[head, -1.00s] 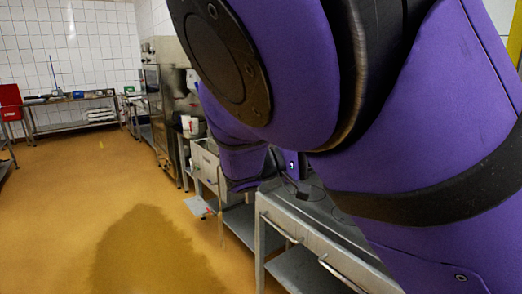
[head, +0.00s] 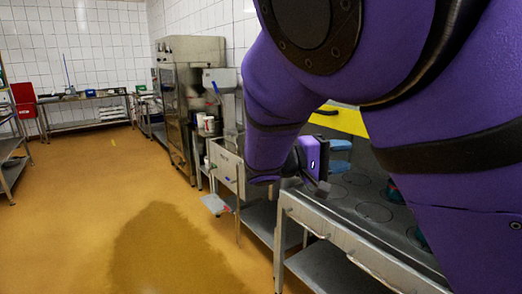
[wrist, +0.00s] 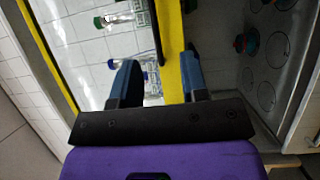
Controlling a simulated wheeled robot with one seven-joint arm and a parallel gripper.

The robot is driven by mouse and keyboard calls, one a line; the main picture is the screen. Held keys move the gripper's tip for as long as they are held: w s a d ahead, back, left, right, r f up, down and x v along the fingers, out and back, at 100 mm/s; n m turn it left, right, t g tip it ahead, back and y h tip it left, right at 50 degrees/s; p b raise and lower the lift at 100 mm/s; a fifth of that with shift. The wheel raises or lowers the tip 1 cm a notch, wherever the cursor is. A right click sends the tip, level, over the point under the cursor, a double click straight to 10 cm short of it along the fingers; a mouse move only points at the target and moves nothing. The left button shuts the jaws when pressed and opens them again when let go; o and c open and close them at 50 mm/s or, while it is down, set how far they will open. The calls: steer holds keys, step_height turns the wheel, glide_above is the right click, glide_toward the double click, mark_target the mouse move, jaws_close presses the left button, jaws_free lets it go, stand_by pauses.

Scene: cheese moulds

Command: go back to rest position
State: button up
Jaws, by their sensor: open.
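My gripper (head: 346,156) is in the head view, beyond my purple arm, above the metal table. Its two blue fingers point to the right, one above the other. The wrist view also shows my gripper (wrist: 160,58), with the fingers spread apart and nothing between them. Beyond them is a yellow-edged frame (wrist: 170,60), and behind its opening are white tiles and a few bottles or glass items. The fingers look clear of the frame, but the exact gap cannot be told. My arm hides much of the right side of the head view.
The metal table (head: 335,235) has round recesses in its top. A teal and red item (wrist: 248,42) sits there. A yellow edge (head: 342,119) stands behind it. A steel cabinet (head: 190,95) and a sink (head: 226,165) are farther back. The floor at left is open, with a dark wet-looking patch (head: 165,250).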

steer(key=s+d+f+g+y, duration=0.2)
steer(key=s+d+y, duration=0.3)
steer(key=d+y, duration=0.15)
steer(key=s+d+f+g+y, duration=0.2)
steer(key=s+d+y, duration=0.3)
steer(key=d, duration=0.3)
steer(key=s+a+r+m+t+y, duration=0.1)
steer(key=s+r+t+y, duration=0.2)
steer(key=s, duration=0.4)
steer(key=s+r+t+y, duration=0.3)
steer(key=s+y, duration=0.1)
steer(key=s, duration=0.4)
steer(key=shift+s+a+r+m, duration=0.15)
steer(key=shift+s+a+m, duration=0.05)
steer(key=shift+a+m, duration=0.2)
stand_by(0.9)
